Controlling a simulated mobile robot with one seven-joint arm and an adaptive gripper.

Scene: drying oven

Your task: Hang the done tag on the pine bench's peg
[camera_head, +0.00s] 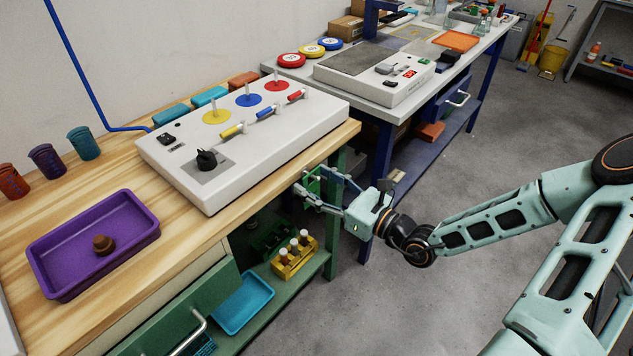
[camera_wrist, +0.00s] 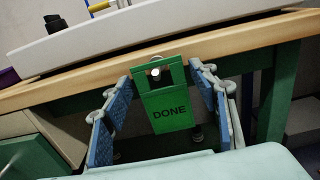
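The green done tag (camera_wrist: 168,112) hangs upright in the wrist view at the front edge of the pine bench (camera_wrist: 238,42). The round pale end of the peg (camera_wrist: 155,73) shows in the dark opening near the tag's top. My gripper (camera_wrist: 161,72) has its blue-padded fingers spread on either side of the tag, with gaps beside its lower part. The fingertips are close to its upper sides; contact there is unclear. In the head view, my gripper (camera_head: 306,184) is beside the bench's right edge; the tag is small and partly hidden between the fingers.
A white control box (camera_head: 245,135) and a purple tray (camera_head: 95,240) stand on the bench. An open green drawer (camera_head: 180,318) and a lower shelf with a yellow bottle rack (camera_head: 293,262) are below.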

